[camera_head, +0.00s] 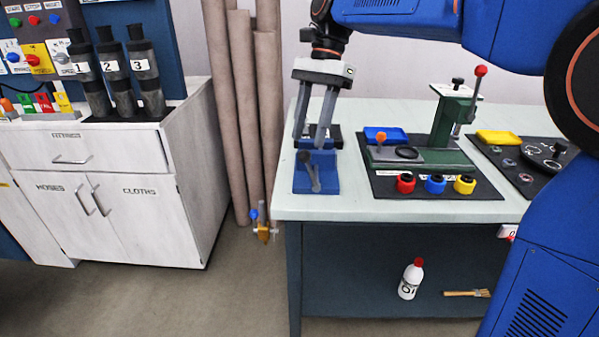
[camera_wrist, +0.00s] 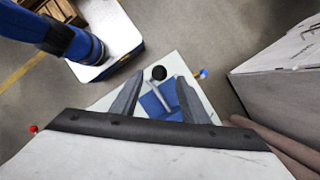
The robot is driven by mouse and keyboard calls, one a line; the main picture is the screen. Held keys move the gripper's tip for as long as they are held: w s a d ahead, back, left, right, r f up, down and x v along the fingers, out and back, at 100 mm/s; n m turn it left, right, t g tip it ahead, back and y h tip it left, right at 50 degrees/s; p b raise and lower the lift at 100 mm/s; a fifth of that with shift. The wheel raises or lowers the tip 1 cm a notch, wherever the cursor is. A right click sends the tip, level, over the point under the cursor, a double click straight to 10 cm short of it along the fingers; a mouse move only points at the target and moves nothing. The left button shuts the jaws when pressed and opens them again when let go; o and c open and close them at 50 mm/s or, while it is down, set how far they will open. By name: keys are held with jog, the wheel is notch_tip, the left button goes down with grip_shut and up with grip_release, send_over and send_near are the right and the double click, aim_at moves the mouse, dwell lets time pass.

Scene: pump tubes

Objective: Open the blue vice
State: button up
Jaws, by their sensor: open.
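The blue vice (camera_head: 318,182) stands at the left front corner of the workbench (camera_head: 285,208). A grey handle bar rises tilted from its front. In the wrist view the vice (camera_wrist: 152,104) shows between my fingers, with the grey bar across it and a dark round knob end near its top. My gripper (camera_head: 318,138) points down just above the vice, its two fingers apart. In the wrist view my gripper (camera_wrist: 160,92) is open with the bar between the fingertips. I cannot tell whether a finger touches the bar. The vice's jaws are partly hidden behind my fingers.
To the right stands a green press (camera_head: 455,120) on a dark mat, with a blue tray (camera_head: 386,134) and several coloured caps. Brown tubes (camera_head: 240,110) stand left of the bench, beside a white cabinet (camera_head: 110,205).

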aim_at(304, 160)
jog(key=x, duration=1)
jog(key=shift+d, duration=0.1)
jog(key=shift+s+f, duration=0.1)
grip_shut()
